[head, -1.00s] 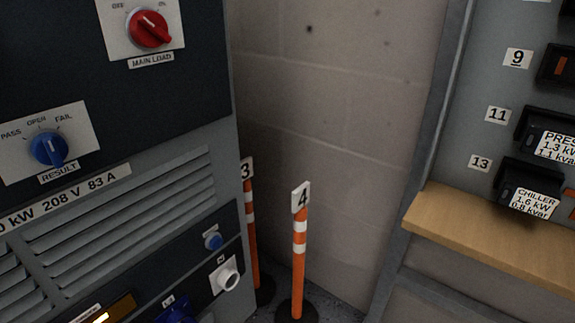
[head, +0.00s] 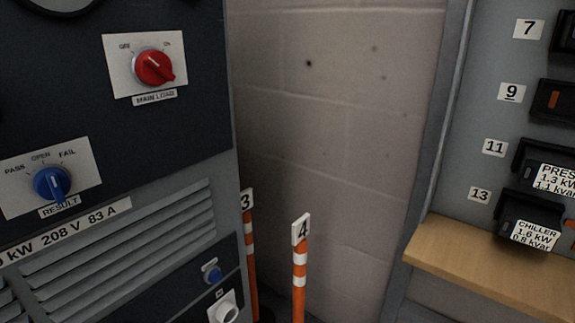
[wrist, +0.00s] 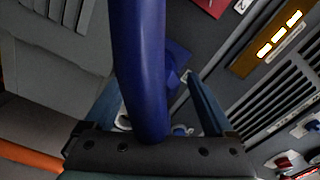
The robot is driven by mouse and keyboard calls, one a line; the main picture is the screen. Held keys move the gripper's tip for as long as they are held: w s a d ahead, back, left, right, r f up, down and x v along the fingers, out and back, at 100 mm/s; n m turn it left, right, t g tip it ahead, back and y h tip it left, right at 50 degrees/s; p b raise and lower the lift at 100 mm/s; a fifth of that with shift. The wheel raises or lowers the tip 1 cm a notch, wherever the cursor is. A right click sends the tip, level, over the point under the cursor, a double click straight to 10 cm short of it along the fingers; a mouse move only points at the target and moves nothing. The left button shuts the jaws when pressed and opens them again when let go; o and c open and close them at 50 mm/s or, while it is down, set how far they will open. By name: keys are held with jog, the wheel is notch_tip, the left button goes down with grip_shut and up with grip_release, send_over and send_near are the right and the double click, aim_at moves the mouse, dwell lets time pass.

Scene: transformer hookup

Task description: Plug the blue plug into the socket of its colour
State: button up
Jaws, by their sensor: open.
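My gripper (wrist: 150,84) shows in the wrist view with its two blue-grey fingers spread apart. A thick, smooth blue cylinder (wrist: 140,50) runs from the top edge down between the fingers to the palm. It looks like the blue plug's cable or body; I cannot tell which, and no plug tip shows. Behind it, partly hidden, is a dark blue boxy fitting (wrist: 177,62) on the grey panel, which looks like the blue socket. Neither the gripper, the plug nor the blue socket shows in the head view.
A wooden shelf (head: 490,272) juts out below black units on the right wall.

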jog(key=shift+v, duration=1.8)
jog(key=p+v, duration=0.4)
jog(key=v, duration=0.9)
